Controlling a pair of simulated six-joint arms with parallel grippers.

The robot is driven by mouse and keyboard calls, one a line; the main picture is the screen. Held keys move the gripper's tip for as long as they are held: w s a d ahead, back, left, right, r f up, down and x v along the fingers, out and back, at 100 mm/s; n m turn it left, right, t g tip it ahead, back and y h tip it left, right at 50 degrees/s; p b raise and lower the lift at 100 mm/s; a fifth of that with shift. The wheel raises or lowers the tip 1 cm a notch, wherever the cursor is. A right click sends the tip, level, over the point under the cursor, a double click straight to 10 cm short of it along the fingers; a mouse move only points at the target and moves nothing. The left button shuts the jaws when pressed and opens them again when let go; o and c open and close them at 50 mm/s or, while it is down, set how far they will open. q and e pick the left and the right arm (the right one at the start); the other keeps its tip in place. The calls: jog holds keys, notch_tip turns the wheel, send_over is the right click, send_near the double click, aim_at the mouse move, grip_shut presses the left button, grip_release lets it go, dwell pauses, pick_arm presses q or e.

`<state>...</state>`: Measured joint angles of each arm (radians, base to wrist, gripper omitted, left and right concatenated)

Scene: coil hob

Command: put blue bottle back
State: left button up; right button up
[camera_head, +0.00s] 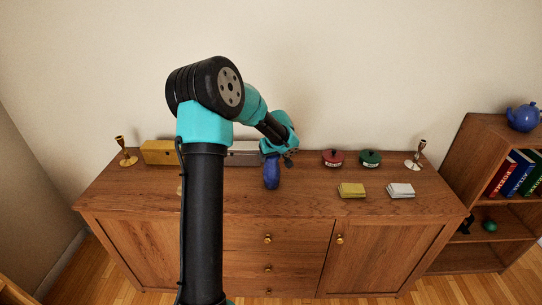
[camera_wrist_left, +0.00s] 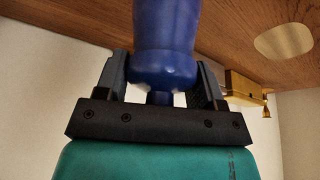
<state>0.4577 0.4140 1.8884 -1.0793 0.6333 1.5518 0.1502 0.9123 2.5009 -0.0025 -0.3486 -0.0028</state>
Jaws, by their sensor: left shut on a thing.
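The blue bottle (camera_head: 272,172) is at the middle of the wooden sideboard in the head view. It also shows large in the left wrist view (camera_wrist_left: 166,40), between the two jaws. My left gripper (camera_head: 273,153) reaches over the sideboard from behind my arm and is shut on the bottle at its narrow end. In the left wrist view the left gripper (camera_wrist_left: 163,85) has a finger on each side of the bottle. I cannot tell whether the bottle touches the sideboard top. My right gripper is not in view.
The sideboard (camera_head: 305,195) carries a yellow box (camera_head: 157,152), a grey box (camera_head: 243,153) partly hidden by my arm, red (camera_head: 333,158) and green (camera_head: 370,158) pots, yellow (camera_head: 351,190) and white (camera_head: 400,190) stacks, and candlesticks (camera_head: 125,152) (camera_head: 416,155). A bookshelf (camera_head: 480,150) stands right.

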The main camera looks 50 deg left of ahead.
pick_arm(q)
jog(key=o, duration=1.5)
jog(key=shift+f, duration=0.15)
jog(key=v, duration=1.2)
jog(key=shift+d, duration=0.15)
